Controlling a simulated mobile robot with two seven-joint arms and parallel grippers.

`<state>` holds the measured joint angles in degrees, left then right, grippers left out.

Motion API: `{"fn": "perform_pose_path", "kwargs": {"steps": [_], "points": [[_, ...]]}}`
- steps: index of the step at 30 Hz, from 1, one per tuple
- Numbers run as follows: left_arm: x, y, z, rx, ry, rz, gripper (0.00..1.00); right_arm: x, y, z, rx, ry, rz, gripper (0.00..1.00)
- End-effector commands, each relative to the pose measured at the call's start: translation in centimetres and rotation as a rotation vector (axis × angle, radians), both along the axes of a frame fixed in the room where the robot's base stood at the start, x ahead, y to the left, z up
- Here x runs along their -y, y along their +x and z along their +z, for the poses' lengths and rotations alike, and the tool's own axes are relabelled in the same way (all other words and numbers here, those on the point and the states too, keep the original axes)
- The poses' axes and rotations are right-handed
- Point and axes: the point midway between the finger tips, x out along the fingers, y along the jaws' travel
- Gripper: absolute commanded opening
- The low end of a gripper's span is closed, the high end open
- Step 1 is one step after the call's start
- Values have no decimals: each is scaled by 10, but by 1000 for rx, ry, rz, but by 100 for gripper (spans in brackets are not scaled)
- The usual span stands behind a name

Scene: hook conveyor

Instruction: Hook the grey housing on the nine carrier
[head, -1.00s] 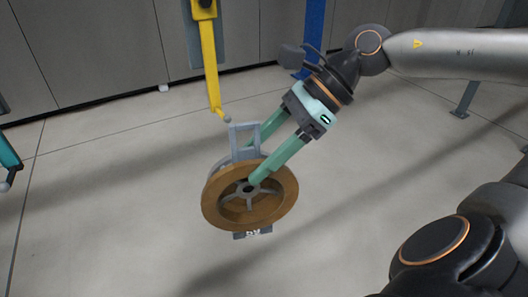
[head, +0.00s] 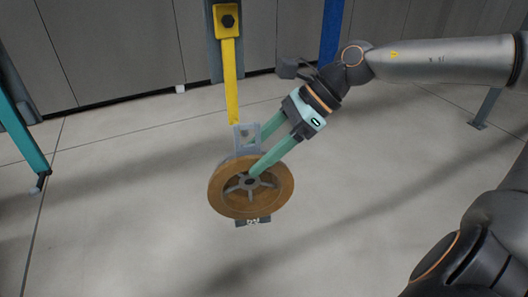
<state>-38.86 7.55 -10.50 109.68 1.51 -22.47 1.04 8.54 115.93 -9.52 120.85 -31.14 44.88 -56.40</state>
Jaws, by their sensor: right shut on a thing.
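The grey housing (head: 239,146) has an upright grey frame with an opening at its top, a brown spoked wheel (head: 229,204) in front and a dark tag with light marks, too small to read, below. My right gripper (head: 252,160) is shut on it from the upper right, one green finger in front at the wheel's hub and the other behind. The housing hangs clear of the floor. A yellow carrier arm (head: 231,82) comes down to the top of the frame. Its lower tip is hidden at the frame, so I cannot tell whether it is through the opening. No carrier number shows.
A grey upright (head: 262,42) stands behind the yellow arm, and a blue post (head: 331,32) is further right. The floor around is clear.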

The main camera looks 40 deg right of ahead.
Motion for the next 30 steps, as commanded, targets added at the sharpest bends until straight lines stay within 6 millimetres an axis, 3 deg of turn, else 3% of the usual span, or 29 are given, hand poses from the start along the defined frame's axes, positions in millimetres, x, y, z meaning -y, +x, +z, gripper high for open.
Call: {"fn": "perform_pose_path", "kwargs": {"steps": [16, 30], "points": [[0, -1, 2, -4, -1, 0, 50, 7, 31, -1, 3, 2, -1, 0], [2, -3, -19, -16, -1, -4, 50, 9, 42, -13, 4, 3, -1, 0]]}}
